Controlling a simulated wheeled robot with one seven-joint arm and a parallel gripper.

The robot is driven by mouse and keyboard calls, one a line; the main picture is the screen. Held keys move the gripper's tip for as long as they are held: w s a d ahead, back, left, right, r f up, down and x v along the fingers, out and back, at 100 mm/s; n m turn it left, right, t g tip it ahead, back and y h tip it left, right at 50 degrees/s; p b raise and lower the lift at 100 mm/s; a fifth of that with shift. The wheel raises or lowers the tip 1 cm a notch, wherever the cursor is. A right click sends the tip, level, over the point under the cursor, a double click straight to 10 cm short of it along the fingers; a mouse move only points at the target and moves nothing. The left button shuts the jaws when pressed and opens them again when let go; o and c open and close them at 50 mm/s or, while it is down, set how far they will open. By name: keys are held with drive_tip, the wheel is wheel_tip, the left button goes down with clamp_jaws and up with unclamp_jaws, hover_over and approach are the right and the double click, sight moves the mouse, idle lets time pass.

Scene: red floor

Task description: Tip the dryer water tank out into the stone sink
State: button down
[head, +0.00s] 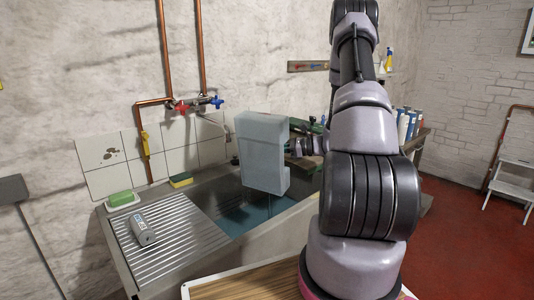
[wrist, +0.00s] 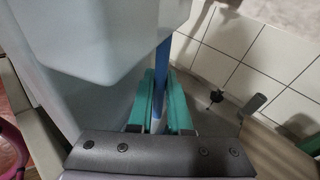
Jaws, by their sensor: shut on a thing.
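The dryer water tank (head: 262,150) is a pale grey-blue box with a notch in its right side. It hangs roughly upright above the basin of the stone sink (head: 222,192), and no pouring water shows. In the wrist view the tank (wrist: 95,30) fills the upper left. My gripper (wrist: 161,88) has green fingers shut on a narrow blue strip at the tank's side, apparently its grip. In the head view my gripper (head: 298,148) is at the tank's right side, partly hidden by the tank and my arm. The basin's bottom looks blue; part of it is hidden behind the tank.
A ribbed drainboard (head: 165,235) left of the basin holds a grey can (head: 143,229). A green soap (head: 121,199) and a sponge (head: 181,180) lie along the back. Taps (head: 196,104) and copper pipes are on the wall behind. A wooden top (head: 245,283) is in front.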

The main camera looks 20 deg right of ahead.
drive_tip(key=shift+w+d+r+m+y, duration=0.1)
drive_tip(key=shift+w+d+m+y, duration=0.3)
drive_tip(key=shift+w+d+m, duration=0.4)
drive_tip(key=shift+w+d+m+y, duration=0.4)
drive_tip(key=shift+w+d+m, duration=0.2)
drive_tip(key=shift+d+m, duration=0.4)
idle(1.9)
drive_tip(key=shift+a+m+t+y, duration=0.1)
drive_tip(key=shift+m+t+y, duration=0.2)
drive_tip(key=shift+m, duration=0.6)
idle(0.4)
